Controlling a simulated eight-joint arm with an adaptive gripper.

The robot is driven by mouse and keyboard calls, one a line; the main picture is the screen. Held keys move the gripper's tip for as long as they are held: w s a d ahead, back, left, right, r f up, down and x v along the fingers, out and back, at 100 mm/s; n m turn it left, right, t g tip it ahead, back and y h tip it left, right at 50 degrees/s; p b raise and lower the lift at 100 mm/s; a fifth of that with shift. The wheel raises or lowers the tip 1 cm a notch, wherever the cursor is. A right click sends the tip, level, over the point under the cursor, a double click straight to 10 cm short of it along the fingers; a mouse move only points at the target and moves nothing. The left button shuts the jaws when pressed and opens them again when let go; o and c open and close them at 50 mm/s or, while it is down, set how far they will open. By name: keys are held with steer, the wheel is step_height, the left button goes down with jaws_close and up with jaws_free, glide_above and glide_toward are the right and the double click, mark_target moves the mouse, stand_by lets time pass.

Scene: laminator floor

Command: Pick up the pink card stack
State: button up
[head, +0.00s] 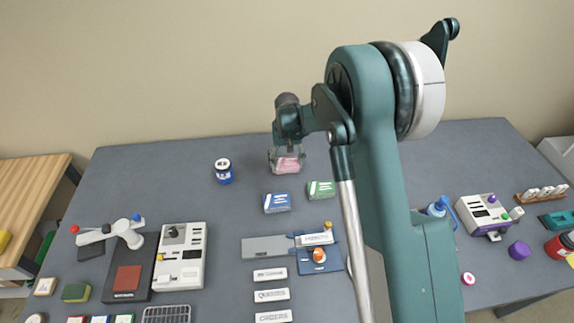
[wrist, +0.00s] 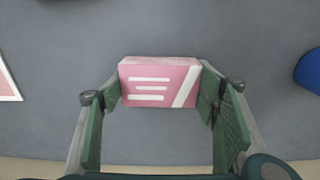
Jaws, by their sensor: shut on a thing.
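The pink card stack (wrist: 158,82) shows in the wrist view as a pink block with white lines and a white slanted stripe. My gripper (wrist: 160,98) is shut on it, with one green finger pad against its left side and one against its right side. In the head view the pink card stack (head: 288,164) is at the back middle of the grey table, partly covered by my gripper (head: 287,156). I cannot tell whether the stack touches the table or is just above it.
A blue card stack (head: 277,202) and a green card stack (head: 321,189) lie nearby in front. A blue jar (head: 224,171) stands to the left. White label plates (head: 271,295) and a white machine (head: 181,256) are nearer the front. The table's back left (head: 150,175) is clear.

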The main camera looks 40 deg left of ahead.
mark_target(287, 162)
steer(key=shift+r, duration=4.65)
steer(key=shift+s, duration=0.15)
